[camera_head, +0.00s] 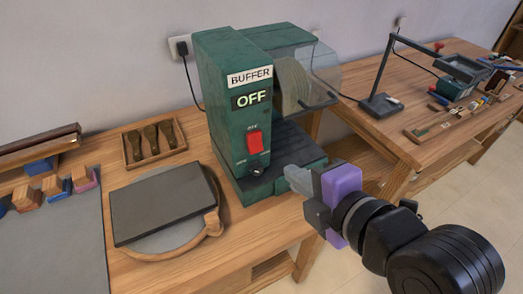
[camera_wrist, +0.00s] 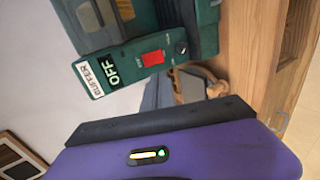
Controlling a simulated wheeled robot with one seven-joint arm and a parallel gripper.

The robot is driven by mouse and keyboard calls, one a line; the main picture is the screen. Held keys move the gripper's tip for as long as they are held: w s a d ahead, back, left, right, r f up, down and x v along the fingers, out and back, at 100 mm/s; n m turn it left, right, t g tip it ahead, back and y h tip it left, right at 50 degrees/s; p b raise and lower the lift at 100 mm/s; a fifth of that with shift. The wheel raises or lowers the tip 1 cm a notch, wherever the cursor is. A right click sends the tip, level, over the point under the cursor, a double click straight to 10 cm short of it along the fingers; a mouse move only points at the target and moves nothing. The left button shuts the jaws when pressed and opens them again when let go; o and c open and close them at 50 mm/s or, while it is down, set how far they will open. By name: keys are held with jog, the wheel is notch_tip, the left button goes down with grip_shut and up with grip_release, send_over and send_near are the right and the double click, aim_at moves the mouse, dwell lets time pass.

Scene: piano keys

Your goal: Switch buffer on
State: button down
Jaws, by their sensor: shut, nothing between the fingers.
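The green buffer (camera_head: 223,100) stands on the wooden bench in the head view, with a "BUFFER" label and an "OFF" sign (camera_head: 251,99). A red switch (camera_head: 254,142) is on its front, above a small dark knob (camera_head: 257,171). The buffer (camera_wrist: 135,38), the "OFF" sign (camera_wrist: 113,68) and the red switch (camera_wrist: 153,58) also show in the wrist view. My gripper (camera_head: 292,178) is to the right of the switch and lower in the head view, apart from it. It is shut and empty. Its fingertips are not clear in the wrist view.
A clear guard (camera_head: 318,70) covers the wheel. A black lamp (camera_head: 381,104) stands on the right bench.

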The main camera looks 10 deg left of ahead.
aim_at(257, 150)
dwell(0.4)
jog(key=p+x, duration=0.1)
jog(key=x, duration=1.3)
jog(key=shift+r, duration=0.1)
jog(key=shift+w, duration=0.1)
